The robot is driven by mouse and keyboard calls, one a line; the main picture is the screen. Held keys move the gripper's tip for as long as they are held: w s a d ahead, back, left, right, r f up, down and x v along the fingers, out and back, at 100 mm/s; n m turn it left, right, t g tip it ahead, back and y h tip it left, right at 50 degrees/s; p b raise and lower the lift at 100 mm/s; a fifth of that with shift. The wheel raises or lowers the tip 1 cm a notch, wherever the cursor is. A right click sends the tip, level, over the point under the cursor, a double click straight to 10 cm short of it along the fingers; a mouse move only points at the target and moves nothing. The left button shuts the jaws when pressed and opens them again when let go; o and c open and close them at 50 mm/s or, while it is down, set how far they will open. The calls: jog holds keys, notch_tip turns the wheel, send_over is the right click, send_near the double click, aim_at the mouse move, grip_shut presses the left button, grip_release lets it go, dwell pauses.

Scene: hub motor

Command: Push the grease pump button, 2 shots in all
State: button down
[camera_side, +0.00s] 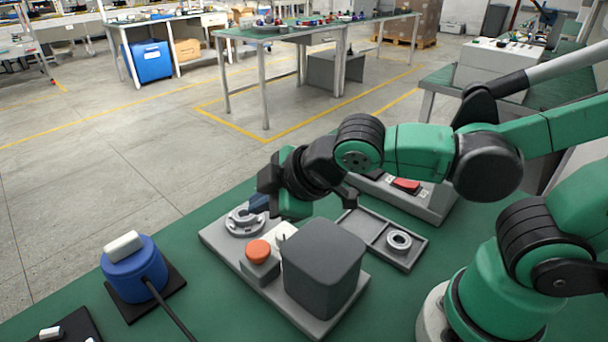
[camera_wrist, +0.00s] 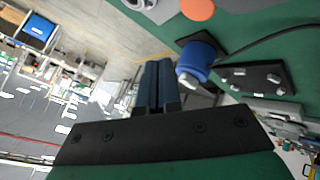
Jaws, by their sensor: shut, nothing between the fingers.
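The grease pump stands on a grey base plate (camera_side: 222,240) on the green bench. Its orange-red round button (camera_side: 258,250) sits on a small grey block, left of a large dark grey box (camera_side: 322,265). The button also shows at the top edge of the wrist view (camera_wrist: 198,9). A round metal hub part (camera_side: 244,221) lies at the plate's far left end. My gripper (camera_side: 259,203) is shut and empty, above and behind the button near the metal hub part, not touching the button. Its two dark blue fingers lie together in the wrist view (camera_wrist: 157,86).
A blue pot with a white top (camera_side: 132,265) and a cable stands on a black pad at left. A grey tray (camera_side: 372,238) with a metal ring (camera_side: 398,241) lies right of the plate. Behind it is a grey box with a red switch (camera_side: 406,185). The bench's front left is partly clear.

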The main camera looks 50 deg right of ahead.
jog(key=s+d+m+g+h, duration=0.1)
jog(key=s+d+m, duration=0.1)
jog(key=d+m, duration=0.8)
jog(key=shift+s+m+g+h, duration=0.2)
jog(key=shift+m+g+h, duration=0.1)
jog(key=shift+g+h, duration=0.1)
jog(key=w+a+r+n+g, duration=0.1)
jog(key=a+r+n+g, duration=0.2)
jog(key=n, duration=0.6)
jog(key=w+a+r+n+g, duration=0.2)
jog(key=a+r+n+g, duration=0.2)
jog(key=a+n, duration=0.4)
jog(key=shift+r+n, duration=0.45)
jog(key=shift+n, duration=0.05)
jog(key=shift+a, duration=0.1)
